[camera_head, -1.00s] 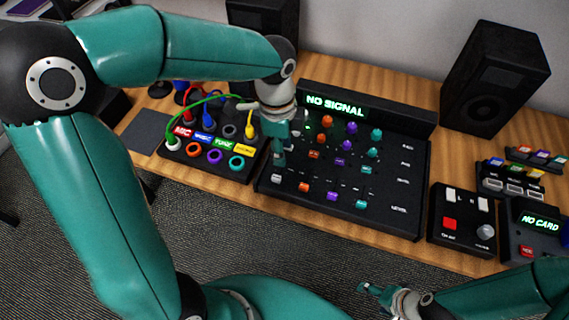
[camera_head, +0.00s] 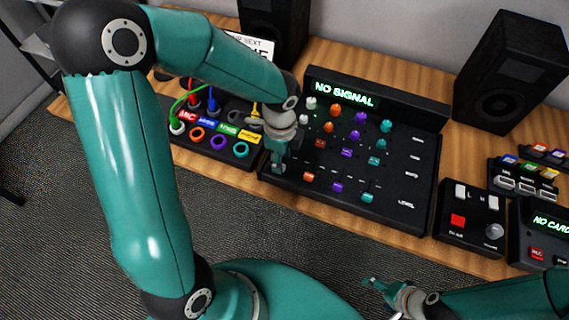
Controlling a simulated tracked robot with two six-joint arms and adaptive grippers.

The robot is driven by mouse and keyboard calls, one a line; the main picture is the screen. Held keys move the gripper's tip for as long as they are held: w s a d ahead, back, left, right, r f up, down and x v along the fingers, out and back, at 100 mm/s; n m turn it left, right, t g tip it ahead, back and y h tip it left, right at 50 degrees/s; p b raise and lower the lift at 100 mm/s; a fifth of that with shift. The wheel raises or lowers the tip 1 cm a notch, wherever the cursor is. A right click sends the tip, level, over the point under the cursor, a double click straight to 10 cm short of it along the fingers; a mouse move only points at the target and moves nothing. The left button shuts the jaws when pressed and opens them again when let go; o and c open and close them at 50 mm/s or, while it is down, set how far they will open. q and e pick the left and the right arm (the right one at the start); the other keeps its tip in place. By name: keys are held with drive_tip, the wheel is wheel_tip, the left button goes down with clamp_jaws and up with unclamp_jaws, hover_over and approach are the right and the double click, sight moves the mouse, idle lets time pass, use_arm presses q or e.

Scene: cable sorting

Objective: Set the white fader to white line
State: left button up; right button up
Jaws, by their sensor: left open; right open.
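The black mixer (camera_head: 405,165) stands on the desk with its display reading NO SIGNAL. The orange (camera_head: 309,177), purple (camera_head: 337,187) and teal (camera_head: 367,197) faders sit in a row near its front edge. My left gripper (camera_head: 277,168) points down at the left end of this row, open. It covers the place of the white fader, so I cannot make out the fader or its white line, nor tell whether the fingers touch it. My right gripper (camera_head: 372,285) is open and empty, low in front of the desk.
Several coloured knobs, including a white knob (camera_head: 310,103), rise behind the fader row. A cable box (camera_head: 243,160) with plugged cables stands left of the mixer. A small box with a red button (camera_head: 457,220) stands to the right. Speakers stand behind.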

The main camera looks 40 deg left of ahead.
use_arm(q)
drive_tip(key=shift+f, duration=1.25)
clamp_jaws()
